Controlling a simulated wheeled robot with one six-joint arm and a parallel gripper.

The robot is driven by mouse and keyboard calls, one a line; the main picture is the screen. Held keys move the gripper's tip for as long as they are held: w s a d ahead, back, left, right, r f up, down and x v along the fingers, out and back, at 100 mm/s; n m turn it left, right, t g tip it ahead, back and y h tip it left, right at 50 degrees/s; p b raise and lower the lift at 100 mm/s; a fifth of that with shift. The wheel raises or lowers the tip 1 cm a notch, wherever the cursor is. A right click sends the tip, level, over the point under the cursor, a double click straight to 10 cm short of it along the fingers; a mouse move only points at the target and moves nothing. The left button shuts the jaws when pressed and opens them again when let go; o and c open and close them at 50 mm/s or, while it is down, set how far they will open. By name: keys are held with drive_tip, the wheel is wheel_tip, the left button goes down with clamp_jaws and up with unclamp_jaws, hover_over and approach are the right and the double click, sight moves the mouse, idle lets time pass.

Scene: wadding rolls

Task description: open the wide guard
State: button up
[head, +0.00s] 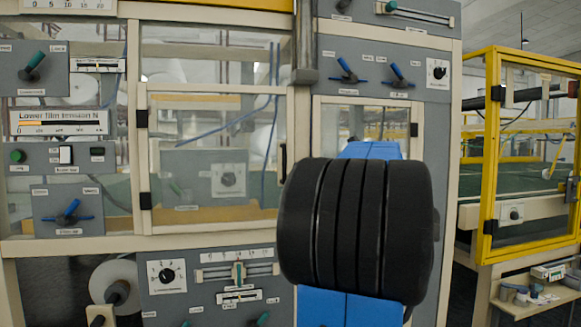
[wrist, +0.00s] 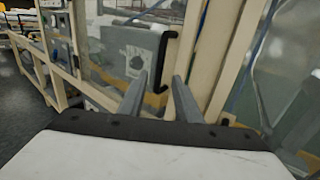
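The wide guard (head: 215,88) is a clear panel in a beige frame, at the middle left of the machine in the head view. It looks shut, with black hinges on its left side and a black upright handle (head: 283,162) on its right side. In the wrist view, the handle (wrist: 168,62) is ahead, between the lines of the two fingers. My gripper (wrist: 161,78) is open, its grey fingers apart and pointing at the guard. I cannot tell whether the fingertips are around the handle or short of it. In the head view, my arm hides the gripper.
A narrower clear guard (head: 360,100) is to the right, partly behind my arm. Panels with knobs and levers (head: 385,70) surround the guards, including a lower panel with sliders (head: 210,285). A yellow-framed machine (head: 490,150) stands at the far right, with a gap of floor before it.

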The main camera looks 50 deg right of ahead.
drive_tip(key=w, duration=0.7)
drive_tip(key=shift+a, duration=0.15)
drive_tip(key=shift+w, duration=0.1)
clamp_jaws()
